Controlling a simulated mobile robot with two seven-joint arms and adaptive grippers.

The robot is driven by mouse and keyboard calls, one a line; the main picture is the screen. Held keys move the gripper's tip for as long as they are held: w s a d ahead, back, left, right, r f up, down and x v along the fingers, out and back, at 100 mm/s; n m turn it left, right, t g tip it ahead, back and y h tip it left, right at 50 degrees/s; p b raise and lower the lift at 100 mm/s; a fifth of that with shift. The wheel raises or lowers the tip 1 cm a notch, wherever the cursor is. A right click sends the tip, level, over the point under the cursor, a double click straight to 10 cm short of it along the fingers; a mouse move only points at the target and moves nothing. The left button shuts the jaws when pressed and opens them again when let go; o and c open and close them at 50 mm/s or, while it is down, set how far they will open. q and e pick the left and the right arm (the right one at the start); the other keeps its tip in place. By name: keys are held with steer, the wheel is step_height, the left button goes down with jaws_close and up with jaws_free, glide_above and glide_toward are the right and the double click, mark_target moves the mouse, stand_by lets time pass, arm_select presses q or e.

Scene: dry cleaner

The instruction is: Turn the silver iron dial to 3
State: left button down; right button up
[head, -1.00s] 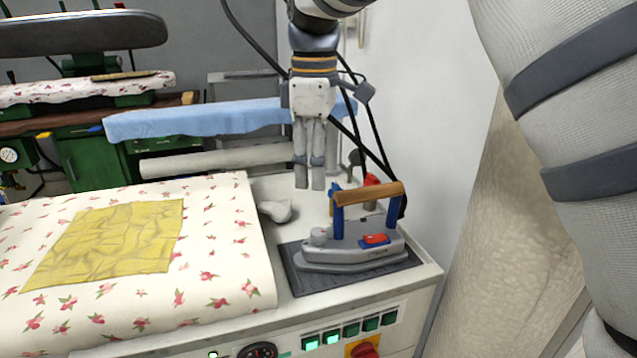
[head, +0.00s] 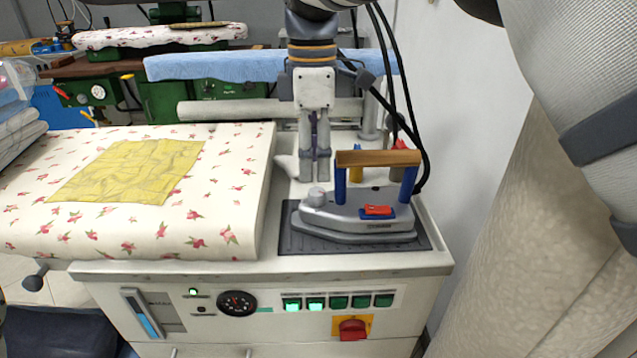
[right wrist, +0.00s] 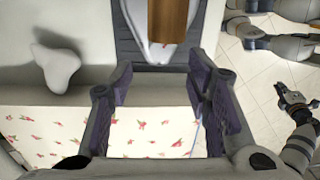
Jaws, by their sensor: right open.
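The silver iron (head: 360,212) rests on a dark pad at the right end of the machine top. It has a wooden handle on blue posts and a red switch. Its round grey dial (head: 317,196) is at the body's left end; I cannot read a setting. My right gripper (head: 314,180) points down, open and empty, just above and behind the dial in the picture; contact is not visible. In the right wrist view the iron's handle (right wrist: 168,22) is beyond the open fingers (right wrist: 160,90). My left gripper (right wrist: 293,102) appears small at the right edge; its jaw state is unclear.
A flowered pressing board (head: 235,215) with a yellow cloth (head: 135,170) lies left of the iron. A white rounded form (right wrist: 55,68) is beside the board. Black cables hang behind the iron, close to the wall. Buttons and a red switch (head: 352,328) line the front panel.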

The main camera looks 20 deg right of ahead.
mark_target(316, 190)
arm_select(q)
steer(key=shift+w+d+r, duration=0.1)
steer(key=shift+w+r, duration=0.1)
steer(key=shift+r, duration=0.1)
arm_select(e)
step_height(316, 190, down, 6)
steer(key=shift+s+d+r, duration=0.1)
steer(key=shift+s+r, duration=0.05)
steer(key=shift+r, duration=0.1)
jaws_close()
arm_select(q)
steer(key=shift+w+r, duration=0.1)
arm_select(e)
steer(key=shift+m, duration=0.3)
steer(key=m+p, duration=0.1)
steer(key=m, duration=0.1)
steer(key=shift+r+m, duration=0.1)
steer(key=shift+m, duration=0.3)
arm_select(q)
steer(key=shift+w+r+t, duration=0.4)
steer(key=shift+w+r, duration=0.2)
steer(key=shift+w, duration=0.05)
arm_select(e)
steer(key=shift+d+m, duration=0.1)
steer(key=shift+m, duration=2.1)
